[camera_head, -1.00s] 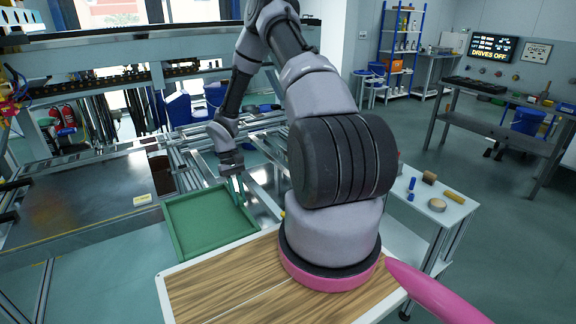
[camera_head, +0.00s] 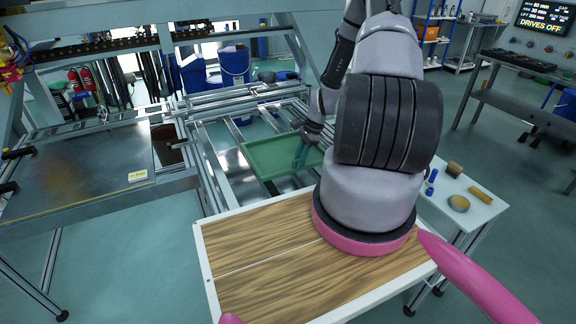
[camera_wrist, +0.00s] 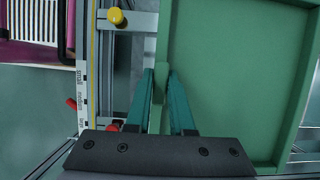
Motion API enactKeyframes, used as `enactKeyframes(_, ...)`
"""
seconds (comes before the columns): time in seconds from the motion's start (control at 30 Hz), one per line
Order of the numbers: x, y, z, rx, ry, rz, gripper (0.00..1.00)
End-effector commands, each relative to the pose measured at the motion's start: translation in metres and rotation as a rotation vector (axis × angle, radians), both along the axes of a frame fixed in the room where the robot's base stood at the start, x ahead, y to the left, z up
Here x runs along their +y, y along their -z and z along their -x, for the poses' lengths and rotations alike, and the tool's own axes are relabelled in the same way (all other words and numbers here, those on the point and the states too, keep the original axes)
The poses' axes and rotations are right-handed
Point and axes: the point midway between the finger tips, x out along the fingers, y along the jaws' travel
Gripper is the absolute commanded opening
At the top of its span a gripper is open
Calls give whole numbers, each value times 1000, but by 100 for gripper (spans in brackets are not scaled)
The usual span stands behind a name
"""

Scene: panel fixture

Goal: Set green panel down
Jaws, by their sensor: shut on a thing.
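The green panel (camera_head: 270,155) is a shallow tray-like sheet with a raised rim. In the head view it lies roughly level over the metal frame, beyond the wooden board; I cannot tell whether it touches the frame. My gripper (camera_head: 301,157) is at the panel's right end, partly hidden by my arm.
A wooden board with a white border (camera_head: 262,262) is in front. The metal rail frame (camera_head: 213,160) has open gaps. A dark metal plate (camera_head: 85,165) lies left. A small side table (camera_head: 465,215) with small items stands right. A yellow knob (camera_wrist: 116,16) is near the panel.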

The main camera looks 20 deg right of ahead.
Motion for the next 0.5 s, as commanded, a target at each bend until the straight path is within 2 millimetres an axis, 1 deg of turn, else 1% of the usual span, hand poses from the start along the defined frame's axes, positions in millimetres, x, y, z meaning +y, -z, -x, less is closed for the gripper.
enactKeyframes(0.03, 0, 9, 0, 0, -1, -2, 0)
enactKeyframes(0.1, 1, 17, 0, -1, -2, -2, 0)
enactKeyframes(0.27, 0, 27, -1, -2, -3, 0, 0)
enactKeyframes(0.37, 1, 38, 0, -1, -4, -1, 0)
enactKeyframes(0.5, 1, 59, 0, 0, -3, -1, 0)
